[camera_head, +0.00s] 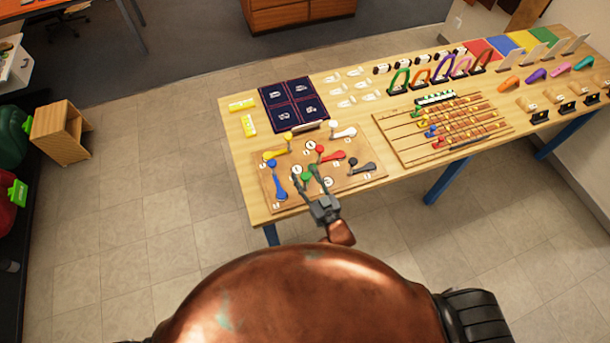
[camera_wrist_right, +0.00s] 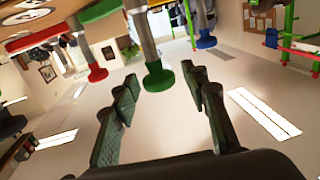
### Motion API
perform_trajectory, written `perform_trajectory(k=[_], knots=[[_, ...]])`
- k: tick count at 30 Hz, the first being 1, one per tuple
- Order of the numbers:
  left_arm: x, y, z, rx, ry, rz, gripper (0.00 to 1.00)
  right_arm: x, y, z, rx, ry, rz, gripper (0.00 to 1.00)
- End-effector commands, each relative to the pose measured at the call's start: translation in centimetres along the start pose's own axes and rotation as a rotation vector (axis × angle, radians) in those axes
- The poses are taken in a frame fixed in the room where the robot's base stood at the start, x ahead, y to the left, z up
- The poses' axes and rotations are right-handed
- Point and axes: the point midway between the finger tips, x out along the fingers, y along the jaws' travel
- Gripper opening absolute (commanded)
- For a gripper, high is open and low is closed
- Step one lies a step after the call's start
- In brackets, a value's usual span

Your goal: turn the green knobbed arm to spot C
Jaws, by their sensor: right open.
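The green knobbed arm (camera_head: 305,177) is on the wooden board (camera_head: 349,183) at the near left of the table, partly hidden by my right gripper. In the right wrist view its green knob (camera_wrist_right: 157,76) on a grey post shows between the open fingers, near their tips. I see no finger clearly touching it. My right gripper (camera_head: 307,178) is open, at the board's near edge. White round spots (camera_head: 311,146) lie on the board, but their letters are too small to read. My left gripper is not in view.
A blue arm (camera_head: 280,186) stands close left of the green one, a red arm (camera_head: 331,157) just behind and a dark grey arm (camera_head: 362,166) to the right. Yellow (camera_head: 276,152) and white (camera_head: 342,132) arms are farther back. A slotted bead board (camera_head: 420,147) lies right.

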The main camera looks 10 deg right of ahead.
Motion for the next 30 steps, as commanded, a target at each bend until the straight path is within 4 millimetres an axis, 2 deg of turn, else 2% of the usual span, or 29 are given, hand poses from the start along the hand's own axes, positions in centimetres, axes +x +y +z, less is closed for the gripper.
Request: perform_trajectory(k=[5, 12, 18, 23, 30], knots=[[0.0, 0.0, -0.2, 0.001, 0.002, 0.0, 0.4, -2.5, 0.0, 0.1, 0.001, -0.003, 0.001, 0.41], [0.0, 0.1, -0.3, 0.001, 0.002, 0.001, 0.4, -7.5, 0.0, 0.1, 0.0, -0.003, 0.001, 0.41], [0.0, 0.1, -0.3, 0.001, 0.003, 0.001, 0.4, -10.6, 0.0, 0.1, -0.001, -0.002, 0.0, 0.41], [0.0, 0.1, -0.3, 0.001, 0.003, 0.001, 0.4, -11.6, 0.0, 0.0, 0.0, 0.0, 0.0, 0.41], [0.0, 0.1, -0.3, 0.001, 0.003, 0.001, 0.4, -11.8, 0.0, 0.0, 0.0, 0.001, 0.0, 0.41]])
